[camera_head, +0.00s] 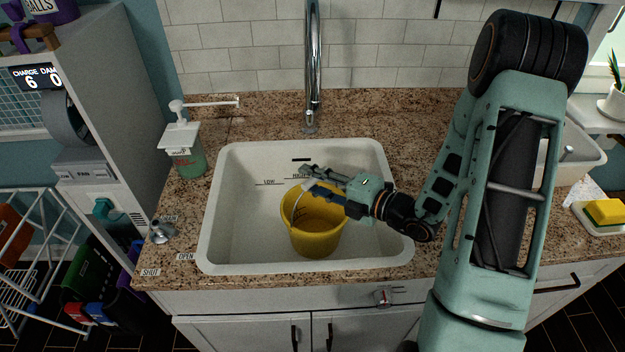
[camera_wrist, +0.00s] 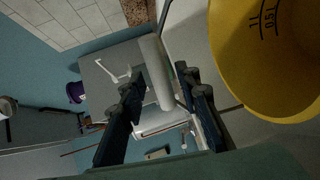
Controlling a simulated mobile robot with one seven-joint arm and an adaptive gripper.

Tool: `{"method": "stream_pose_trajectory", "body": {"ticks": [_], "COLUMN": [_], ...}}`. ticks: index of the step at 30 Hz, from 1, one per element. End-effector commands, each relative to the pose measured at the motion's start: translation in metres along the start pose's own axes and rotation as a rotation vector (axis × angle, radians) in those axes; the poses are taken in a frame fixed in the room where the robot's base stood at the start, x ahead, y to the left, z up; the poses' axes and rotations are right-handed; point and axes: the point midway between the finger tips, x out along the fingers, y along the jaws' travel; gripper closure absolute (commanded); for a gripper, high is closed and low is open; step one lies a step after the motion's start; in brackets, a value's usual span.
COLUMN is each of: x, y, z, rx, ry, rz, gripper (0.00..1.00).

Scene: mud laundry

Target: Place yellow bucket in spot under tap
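The yellow bucket (camera_head: 318,240) stands upright in the white sink (camera_head: 240,240), in front of the tall chrome tap (camera_head: 312,70), whose upper end is out of view. My gripper (camera_head: 306,184) is over the bucket's rim, at its raised handle. In the wrist view, the bucket's inside with volume marks (camera_wrist: 270,60) is at the upper right. The pale handle grip (camera_wrist: 157,72) shows between the fingers of my gripper (camera_wrist: 160,90), with visible gaps on both sides. The fingers are apart, and I see no clear grip on the handle.
A soap dispenser (camera_head: 186,155) stands left of the sink, and a small metal knob (camera_head: 162,232) is at the front left. A sponge (camera_head: 604,211) lies on a dish at the right. The sink's left part is clear.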

Motion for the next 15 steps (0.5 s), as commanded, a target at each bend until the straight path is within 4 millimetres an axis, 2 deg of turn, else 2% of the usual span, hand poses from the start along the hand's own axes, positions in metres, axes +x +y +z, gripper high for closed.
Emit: {"method": "stream_pose_trajectory", "body": {"ticks": [5,15], "x": [-0.028,-0.098], "y": [-0.001,0.000], "z": [0.002,0.002], "rx": [0.001,-0.001], "ry": [-0.006,-0.006], "rz": [-0.001,-0.001], "gripper": [0.70,0.70]}}
